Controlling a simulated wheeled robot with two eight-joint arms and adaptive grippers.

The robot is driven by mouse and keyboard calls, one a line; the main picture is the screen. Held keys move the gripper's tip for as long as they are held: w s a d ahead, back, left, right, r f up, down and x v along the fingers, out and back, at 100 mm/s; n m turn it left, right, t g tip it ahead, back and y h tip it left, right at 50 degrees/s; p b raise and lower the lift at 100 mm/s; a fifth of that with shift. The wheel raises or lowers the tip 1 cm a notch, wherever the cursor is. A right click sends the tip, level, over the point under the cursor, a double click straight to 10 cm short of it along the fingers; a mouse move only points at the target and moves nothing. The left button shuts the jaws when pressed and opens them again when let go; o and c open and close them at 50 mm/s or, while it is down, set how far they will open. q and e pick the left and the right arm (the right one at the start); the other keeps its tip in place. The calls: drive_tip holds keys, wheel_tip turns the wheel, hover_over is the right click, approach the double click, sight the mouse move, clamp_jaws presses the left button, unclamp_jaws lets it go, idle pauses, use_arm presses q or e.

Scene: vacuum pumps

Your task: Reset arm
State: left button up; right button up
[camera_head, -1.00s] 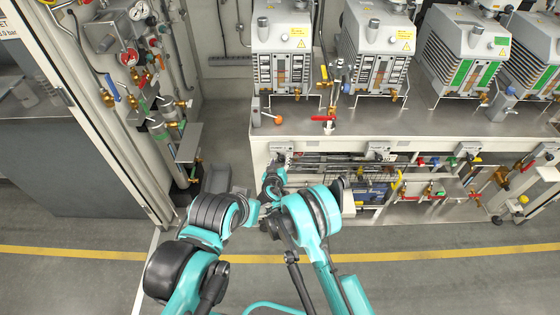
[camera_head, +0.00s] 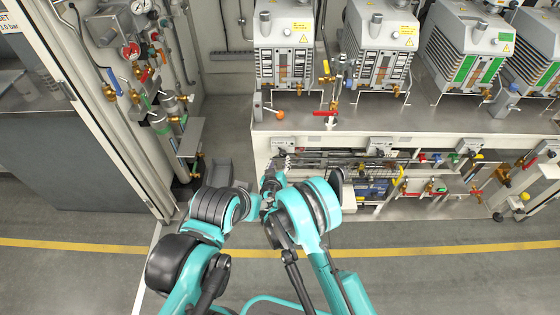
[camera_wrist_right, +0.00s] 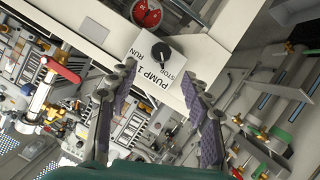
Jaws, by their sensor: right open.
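My right arm reaches forward in the head view. Its gripper (camera_head: 272,182) is small and partly hidden, near the left end of the pump bench. In the right wrist view, the two grey-purple fingers of this gripper (camera_wrist_right: 157,78) stand apart with nothing held between them. A white panel marked PUMP 1, RUN and STOP (camera_wrist_right: 150,62) shows beyond the fingertips, with a black knob (camera_wrist_right: 162,53) on it. I cannot tell how far the fingers are from it. My left arm is folded at the lower left of the head view, and its gripper is not visible.
The pump bench (camera_head: 400,122) carries several pumps (camera_head: 284,52). Pipes and valves (camera_head: 440,188) fill its underside. A gauge and valve panel (camera_head: 140,60) stands at the left. The floor (camera_head: 450,285) near the yellow line is clear at right.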

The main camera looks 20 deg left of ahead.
drive_tip(key=shift+s, duration=0.2)
drive_tip(key=shift+r, duration=0.1)
drive_tip(key=w+d+r+m+g+h, duration=0.1)
drive_tip(key=w+d+r+m+h, duration=0.1)
drive_tip(key=d+r, duration=0.95)
drive_tip(key=s+d+r+m+g, duration=0.1)
drive_tip(key=s+d+r, duration=0.2)
drive_tip(key=d+r, duration=0.3)
drive_tip(key=s+d+r+m+g, duration=0.1)
drive_tip(key=s+d+r, duration=0.25)
drive_tip(key=d, duration=0.35)
drive_tip(key=s+d+r+m+g, duration=0.15)
drive_tip(key=s+d+r, duration=0.25)
drive_tip(key=s+d, duration=0.7)
drive_tip(key=s+d+f+g, duration=0.1)
drive_tip(key=s+d+g, duration=0.1)
drive_tip(key=s, duration=1.2)
drive_tip(key=shift+d+f+m, duration=0.3)
drive_tip(key=shift+m, duration=0.05)
